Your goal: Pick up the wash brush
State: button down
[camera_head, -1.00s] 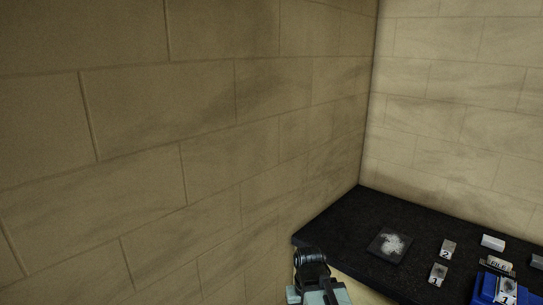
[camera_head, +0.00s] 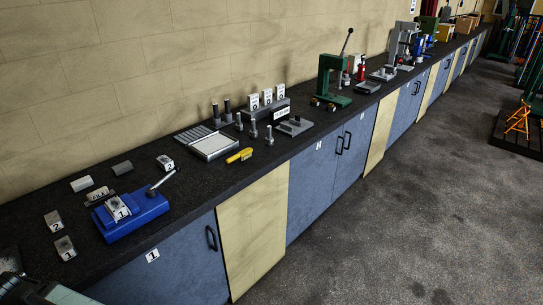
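I cannot make out a wash brush for certain in the head view. A small yellow tool (camera_head: 239,156) lies on the black bench top, in front of a flat grey plate; what it is cannot be told at this size. Part of my own arm shows at the bottom left corner, beside the near end of the bench. My gripper's fingers do not show.
A long black bench (camera_head: 205,185) runs along the wall, with cabinets below. A blue vise (camera_head: 135,214), metal posts, a green press (camera_head: 330,80) and a red bottle-shaped item (camera_head: 361,73) stand on it. Open concrete floor (camera_head: 400,215) lies right; an orange stand (camera_head: 518,120) is far right.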

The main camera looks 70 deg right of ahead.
aim_at(246, 154)
jog(key=z, duration=2.15)
